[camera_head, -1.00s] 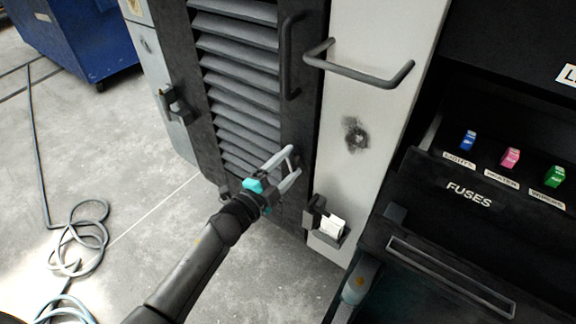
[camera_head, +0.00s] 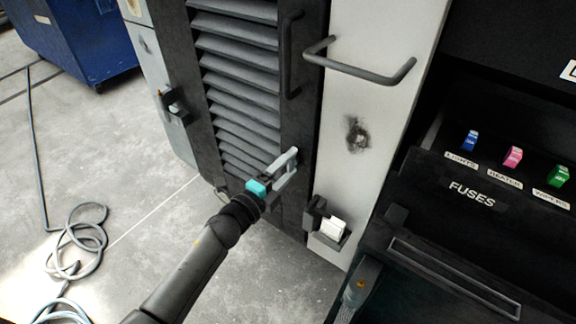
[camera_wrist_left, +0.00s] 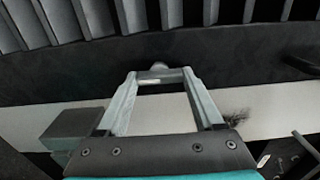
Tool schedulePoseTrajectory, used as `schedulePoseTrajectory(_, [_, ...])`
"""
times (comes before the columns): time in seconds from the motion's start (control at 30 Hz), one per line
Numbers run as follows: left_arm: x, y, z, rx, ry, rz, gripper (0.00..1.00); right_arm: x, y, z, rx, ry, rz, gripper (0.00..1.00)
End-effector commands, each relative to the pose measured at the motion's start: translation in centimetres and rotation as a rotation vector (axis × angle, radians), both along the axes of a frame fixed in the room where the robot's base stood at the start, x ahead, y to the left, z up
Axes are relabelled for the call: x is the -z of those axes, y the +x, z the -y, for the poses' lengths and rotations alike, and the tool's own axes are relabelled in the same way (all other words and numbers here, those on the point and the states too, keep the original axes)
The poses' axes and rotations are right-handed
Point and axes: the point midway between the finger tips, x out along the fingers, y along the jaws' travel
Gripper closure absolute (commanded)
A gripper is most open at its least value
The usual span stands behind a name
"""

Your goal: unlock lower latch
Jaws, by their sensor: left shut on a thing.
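My left gripper (camera_head: 286,164) reaches in from the left to the lower right edge of the black louvred door (camera_head: 304,130). In the left wrist view its fingertips (camera_wrist_left: 160,76) are at a small grey knob-like part, which looks like the lower latch (camera_wrist_left: 159,66). The gripper is shut on this part. Most of the latch is hidden by the fingers in the head view, so I cannot tell its angle. My right gripper is not in view.
A dark bar handle (camera_head: 288,55) is on the door above the gripper, and another handle (camera_head: 360,71) sticks out from the white panel (camera_head: 345,180). A small holder with white cards (camera_head: 331,230) is below right. The fuse drawer (camera_head: 470,215) is at right. A coiled hose (camera_head: 80,245) lies on the floor.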

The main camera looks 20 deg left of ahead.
Motion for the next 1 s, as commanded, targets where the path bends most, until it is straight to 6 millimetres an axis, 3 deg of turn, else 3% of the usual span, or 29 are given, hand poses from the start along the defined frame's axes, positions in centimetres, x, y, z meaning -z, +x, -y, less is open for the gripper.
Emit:
schedulePoseTrajectory(0.17, [0.0, 0.0, 0.0, 0.000, 0.007, 0.002, 0.87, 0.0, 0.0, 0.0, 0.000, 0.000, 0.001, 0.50])
schedulePoseTrajectory(0.2, [0.0, 0.0, 0.0, 0.000, 0.007, 0.002, 0.29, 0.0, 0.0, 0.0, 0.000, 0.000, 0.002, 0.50])
schedulePoseTrajectory(0.43, [0.0, 0.0, 0.0, 0.000, 0.004, 0.001, 0.03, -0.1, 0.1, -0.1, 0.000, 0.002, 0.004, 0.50])
schedulePoseTrajectory(0.77, [0.0, -0.2, -0.1, 0.000, 0.001, -0.001, 0.01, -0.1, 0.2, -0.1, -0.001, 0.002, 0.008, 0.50])
schedulePoseTrajectory(1.0, [0.0, -2.8, -1.0, -0.001, 0.003, -0.003, 0.01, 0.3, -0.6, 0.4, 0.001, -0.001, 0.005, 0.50])
